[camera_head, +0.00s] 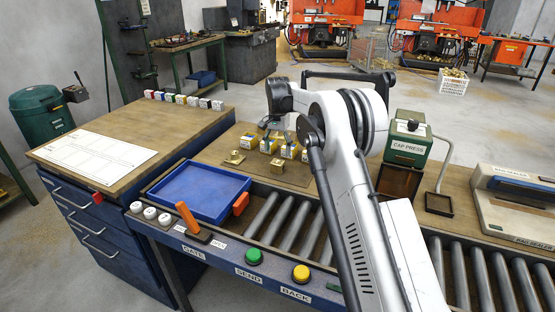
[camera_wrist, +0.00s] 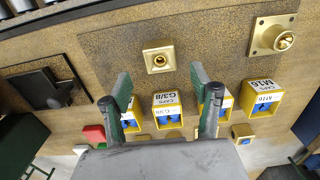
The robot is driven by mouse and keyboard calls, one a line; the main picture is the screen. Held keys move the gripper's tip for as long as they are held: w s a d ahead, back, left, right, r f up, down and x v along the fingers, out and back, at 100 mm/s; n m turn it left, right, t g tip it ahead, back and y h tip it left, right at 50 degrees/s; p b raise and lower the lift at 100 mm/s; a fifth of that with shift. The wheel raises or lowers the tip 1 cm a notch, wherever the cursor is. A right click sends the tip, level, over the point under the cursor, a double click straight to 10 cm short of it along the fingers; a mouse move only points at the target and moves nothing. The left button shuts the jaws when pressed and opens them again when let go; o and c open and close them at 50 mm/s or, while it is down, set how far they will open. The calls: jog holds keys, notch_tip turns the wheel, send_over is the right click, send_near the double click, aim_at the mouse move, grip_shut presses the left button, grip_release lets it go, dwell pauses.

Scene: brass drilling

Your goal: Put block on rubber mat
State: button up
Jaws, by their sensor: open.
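My gripper (camera_head: 273,128) is open and empty above the row of yellow bins. Its two dark green fingers show spread apart in the wrist view (camera_wrist: 160,88). Beyond the fingertips a square brass block with a round hole (camera_wrist: 158,60) lies on a dark speckled mat (camera_wrist: 205,62). A second brass piece, a square flange with a round boss (camera_wrist: 273,38), lies on the same mat. In the head view the mat (camera_head: 258,172) carries both brass pieces, one at left (camera_head: 235,157) and one nearer me (camera_head: 277,184). I cannot tell whether this mat is rubber.
Several labelled yellow bins with blue contents (camera_wrist: 172,108) stand in a row. A blue tray (camera_head: 200,190) sits left of the rollers (camera_head: 290,222). The green cap press (camera_head: 408,140) stands to the right. A white sheet (camera_head: 93,155) lies on the left bench.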

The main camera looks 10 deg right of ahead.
aim_at(277, 162)
notch_tip(277, 162, up, 3)
jog(key=shift+r, duration=0.15)
jog(key=s+r+n+t, duration=0.2)
jog(key=s+r, duration=1)
jog(key=r, duration=0.2)
jog(key=s+r+n+t, duration=0.1)
jog(key=s+r, duration=0.2)
jog(key=s, duration=0.4)
jog(key=s+r+n+t, duration=0.1)
jog(key=s+r, duration=0.2)
jog(key=s, duration=0.4)
jog(key=s+f+n+t, duration=0.1)
jog(key=s+f, duration=0.2)
jog(key=s, duration=0.6)
jog(key=s+f+n+t, duration=0.1)
jog(key=s+f, duration=0.2)
jog(key=s, duration=0.6)
jog(key=s+f+n+t, duration=0.1)
jog(key=s+f, duration=0.2)
jog(key=s, duration=0.7)
jog(key=shift+f, duration=0.25)
jog(key=shift+d, duration=0.1)
